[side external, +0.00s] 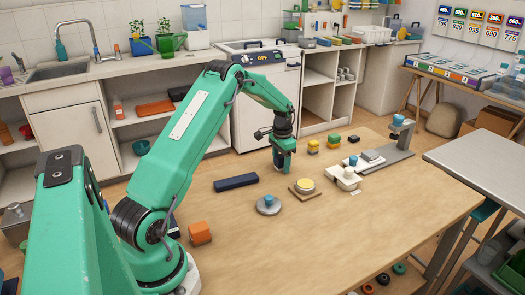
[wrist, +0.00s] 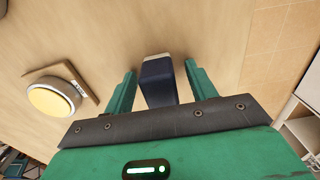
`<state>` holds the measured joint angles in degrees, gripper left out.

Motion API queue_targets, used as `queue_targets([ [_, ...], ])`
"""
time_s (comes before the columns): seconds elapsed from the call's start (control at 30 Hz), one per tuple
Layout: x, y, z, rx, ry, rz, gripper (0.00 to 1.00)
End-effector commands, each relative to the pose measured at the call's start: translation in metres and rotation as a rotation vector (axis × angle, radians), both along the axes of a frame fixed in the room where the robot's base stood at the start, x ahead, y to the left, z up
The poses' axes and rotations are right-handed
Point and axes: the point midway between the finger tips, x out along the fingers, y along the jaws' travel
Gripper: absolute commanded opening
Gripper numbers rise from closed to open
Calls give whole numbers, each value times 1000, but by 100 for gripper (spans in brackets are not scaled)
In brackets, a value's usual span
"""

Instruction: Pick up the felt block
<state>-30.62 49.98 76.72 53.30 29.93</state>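A dark navy block with a pale grey end (wrist: 158,82), which looks like the felt block, stands between the two fingers of my gripper (wrist: 160,85) in the wrist view. A narrow strip of table shows on each side of it, so the fingers are open and apart from it. In the side view my gripper (side external: 281,168) points down at the table, and its fingers mostly hide the block. I cannot tell how far the fingertips are above the table.
A yellow disc on a wooden plate (side external: 305,187) sits just in front, also in the wrist view (wrist: 54,100). A blue-knobbed grey weight (side external: 268,205), a long navy bar (side external: 236,183), an orange block (side external: 200,233) and a white device (side external: 344,178) stand around. The front right tabletop is clear.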

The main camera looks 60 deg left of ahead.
Motion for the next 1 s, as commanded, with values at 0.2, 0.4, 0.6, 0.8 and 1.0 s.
queue_targets([
  [0.2, 0, 0, 0, 0, 0, 0, 15],
  [0.4, 0, 0, 0, 0, -1, 0, 8],
  [0.6, 0, 0, 3, 1, -1, 0, 8],
  [0.8, 1, 0, 16, 1, -2, 0, 8],
  [1.0, 1, 1, 44, 2, -4, 0, 8],
])
